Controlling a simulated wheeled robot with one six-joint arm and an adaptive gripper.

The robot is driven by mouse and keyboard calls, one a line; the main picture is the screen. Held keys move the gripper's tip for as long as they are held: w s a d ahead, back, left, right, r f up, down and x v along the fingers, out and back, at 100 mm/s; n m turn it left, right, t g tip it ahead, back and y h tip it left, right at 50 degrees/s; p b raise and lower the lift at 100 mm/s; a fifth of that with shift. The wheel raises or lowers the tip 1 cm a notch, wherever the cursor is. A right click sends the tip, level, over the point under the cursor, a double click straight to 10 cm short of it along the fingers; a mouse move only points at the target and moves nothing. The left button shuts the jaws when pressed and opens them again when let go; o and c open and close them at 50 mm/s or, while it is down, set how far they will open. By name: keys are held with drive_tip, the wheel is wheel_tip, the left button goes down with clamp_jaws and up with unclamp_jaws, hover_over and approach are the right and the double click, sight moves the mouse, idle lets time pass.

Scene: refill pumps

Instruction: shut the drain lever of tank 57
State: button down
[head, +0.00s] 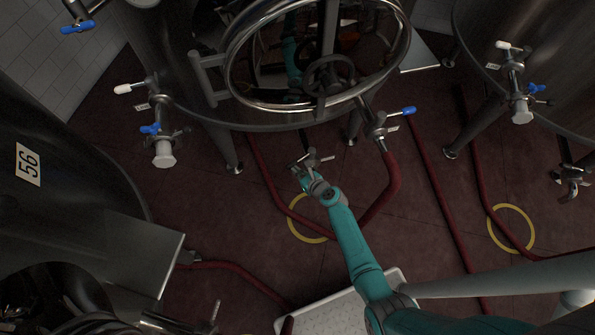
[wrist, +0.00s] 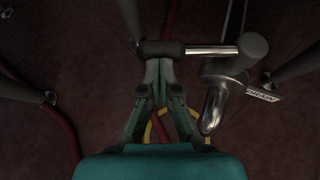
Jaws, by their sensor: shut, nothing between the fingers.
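The middle tank (head: 190,60) has a round open hatch; no number shows on it. In the wrist view a metal drain valve (wrist: 218,95) carries a label reading DRAIN (wrist: 262,93). Its lever has a dark grip (wrist: 161,48) and a bright metal rod (wrist: 210,50). The lever points left, crosswise to the valve's pipe. In the head view the valve (head: 311,157) is small below the hatch, partly hidden by my arm. My gripper (wrist: 157,72) is shut and empty, its fingertips right at the dark grip. I cannot tell whether they touch. It also shows in the head view (head: 306,180).
Tank 56 (head: 60,165) stands at left, another tank (head: 490,35) at right. Blue-handled valves (head: 407,111) (head: 150,129) flank the middle tank. Red hoses (head: 262,170) cross the floor around yellow rings (head: 292,226). A white tray (head: 320,313) lies under my arm.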

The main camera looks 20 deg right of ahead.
sight(290, 165)
drive_tip(key=shift+w+a, duration=0.3)
drive_tip(key=shift+w, duration=0.35)
drive_tip(key=shift+w+a, duration=0.35)
drive_tip(key=shift+w, duration=0.25)
drive_tip(key=shift+w+a, duration=0.3)
drive_tip(key=shift+w, duration=0.35)
